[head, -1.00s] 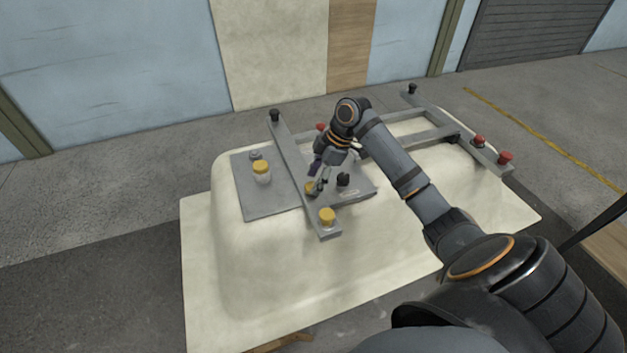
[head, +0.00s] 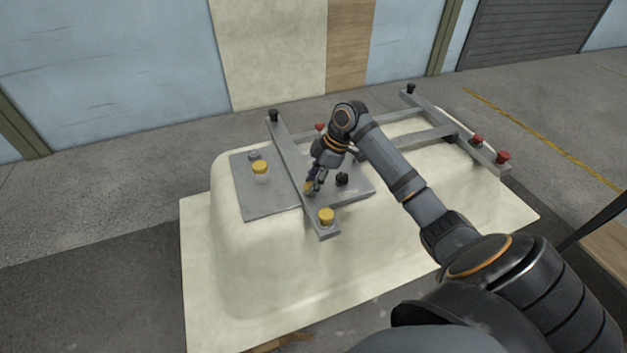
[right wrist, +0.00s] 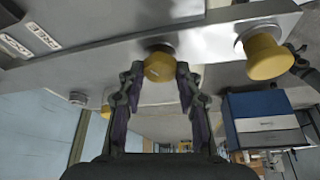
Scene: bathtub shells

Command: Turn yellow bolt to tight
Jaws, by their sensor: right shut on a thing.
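My right gripper (head: 312,188) reaches down onto the grey metal frame on the upturned tub shell. In the right wrist view its two fingers (right wrist: 159,78) are shut on a yellow bolt (right wrist: 158,66), one on each side of its head. The bolt sits on the underside of the bar as that view is turned. In the head view the fingers mostly hide this bolt. A second yellow bolt (head: 326,215) stands at the bar's near end; it also shows in the right wrist view (right wrist: 265,57). A third yellow-topped bolt (head: 260,167) stands on the plate to the left. My left gripper is not in view.
The grey plate (head: 262,204) and bars lie on the cream tub shell (head: 265,270). A black knob (head: 342,179) is close right of my gripper. Red knobs (head: 503,157) and black knobs (head: 273,116) stand at bar ends. My right arm spans the shell's right side.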

